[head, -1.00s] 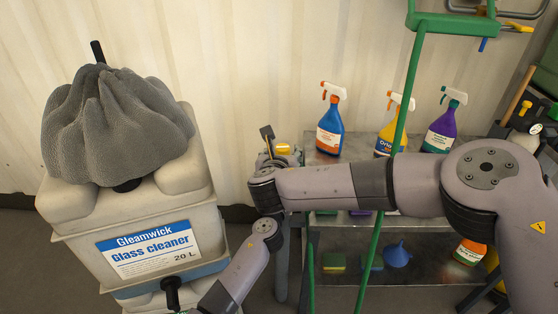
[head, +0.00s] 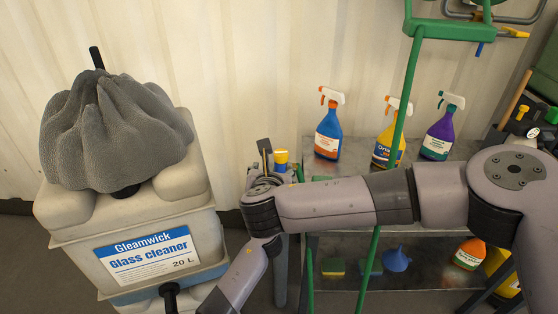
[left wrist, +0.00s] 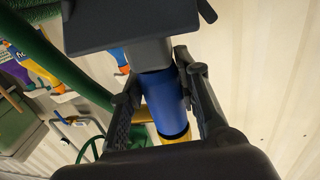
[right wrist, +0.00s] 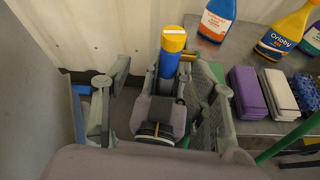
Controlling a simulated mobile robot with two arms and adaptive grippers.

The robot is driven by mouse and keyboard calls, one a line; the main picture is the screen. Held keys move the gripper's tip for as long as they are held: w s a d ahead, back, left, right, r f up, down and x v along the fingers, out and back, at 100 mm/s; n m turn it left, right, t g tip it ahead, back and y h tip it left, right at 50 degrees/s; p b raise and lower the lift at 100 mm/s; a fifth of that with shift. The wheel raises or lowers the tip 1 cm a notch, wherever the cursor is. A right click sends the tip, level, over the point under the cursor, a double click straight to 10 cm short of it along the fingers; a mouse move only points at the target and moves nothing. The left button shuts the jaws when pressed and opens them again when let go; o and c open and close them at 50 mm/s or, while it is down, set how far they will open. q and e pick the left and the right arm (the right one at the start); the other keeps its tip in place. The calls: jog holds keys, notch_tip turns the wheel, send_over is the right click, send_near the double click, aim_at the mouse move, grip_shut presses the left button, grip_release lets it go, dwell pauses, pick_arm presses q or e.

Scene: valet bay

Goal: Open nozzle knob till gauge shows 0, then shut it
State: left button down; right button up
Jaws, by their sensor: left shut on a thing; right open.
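An upright blue cylinder with a yellow knob (head: 281,156) on top stands behind my wrists in the head view; I take it for the nozzle. In the right wrist view the yellow knob (right wrist: 174,38) has a pale stripe on its top. My left gripper (left wrist: 165,88) is shut on the blue body (left wrist: 165,100), with a yellow part (left wrist: 176,137) beyond its fingers. My right gripper (right wrist: 162,75) is open, its fingers apart on either side of the knob and blue body, not visibly touching them. I cannot make out a gauge reading.
A white Glass cleaner tank (head: 150,255) with a grey cloth-like cover (head: 112,135) stands left. A metal shelf (head: 350,245) holds spray bottles, a blue funnel (head: 396,258) and sponges. A green upright (head: 408,95) stands before it. The corrugated wall (head: 230,70) is close behind.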

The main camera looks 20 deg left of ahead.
jog(key=s+a+f+m+g+y, duration=0.3)
jog(key=a+m+g+y, duration=0.1)
jog(key=a+m, duration=0.15)
jog(key=m+t+y, duration=0.3)
jog(key=m+y, duration=0.3)
jog(key=m, duration=1.6)
send_near(285, 158)
jog(key=x, duration=1.2)
jog(key=shift+c, duration=0.3)
